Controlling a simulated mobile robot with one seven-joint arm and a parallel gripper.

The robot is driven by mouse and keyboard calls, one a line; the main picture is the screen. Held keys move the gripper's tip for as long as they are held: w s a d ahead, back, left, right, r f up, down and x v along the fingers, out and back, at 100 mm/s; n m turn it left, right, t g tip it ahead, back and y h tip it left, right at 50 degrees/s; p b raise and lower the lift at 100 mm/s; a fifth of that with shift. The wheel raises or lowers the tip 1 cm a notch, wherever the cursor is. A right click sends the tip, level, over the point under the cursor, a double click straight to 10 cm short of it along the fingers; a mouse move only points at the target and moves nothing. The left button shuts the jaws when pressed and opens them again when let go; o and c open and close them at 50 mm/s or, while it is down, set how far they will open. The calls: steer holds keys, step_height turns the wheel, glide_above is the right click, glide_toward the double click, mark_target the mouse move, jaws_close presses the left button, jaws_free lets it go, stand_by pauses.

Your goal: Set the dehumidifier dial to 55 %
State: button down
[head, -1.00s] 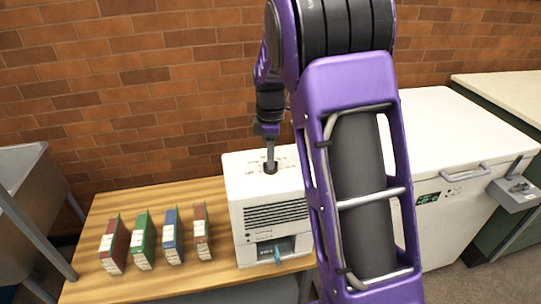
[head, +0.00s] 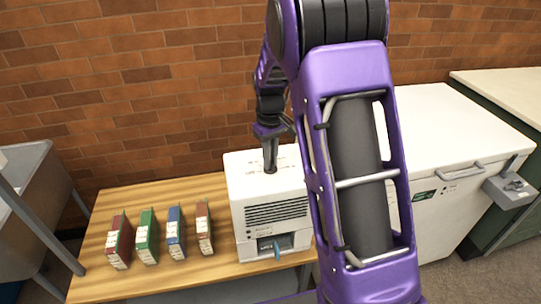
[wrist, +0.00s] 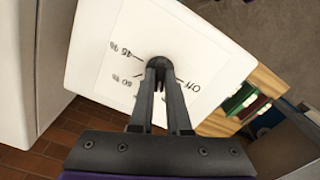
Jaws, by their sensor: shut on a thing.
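The white dehumidifier (head: 240,190) stands on the wooden table, with a vent grille and a blue lever on its front. Its top carries a pale label sheet (wrist: 115,62) with marks reading "45 %" and "OFF", plus one that looks like 50 or 60 %. Other marks are hidden by my fingers. The dark dial (wrist: 157,60) sits amid these marks, mostly covered by my fingertips. My gripper (head: 270,168) points down at the top and is shut on the dial; it also shows in the wrist view (wrist: 159,70). The dial's pointer cannot be made out.
Several archival boxes in red, green and blue (head: 147,237) stand in a row on the wooden table (head: 205,265), left of the dehumidifier. A white chest freezer (head: 450,130) stands at the right. A grey sink (head: 25,185) is at the left. A brick wall is behind.

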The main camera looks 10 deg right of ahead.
steer(key=shift+m+p, duration=0.55)
steer(key=shift+m, duration=1.75)
steer(key=c, duration=0.9)
jaws_free()
step_height(320, 180, up, 18)
steer(key=shift+f+p, duration=0.25)
steer(key=shift+p, duration=0.55)
steer(key=shift+a, duration=0.1)
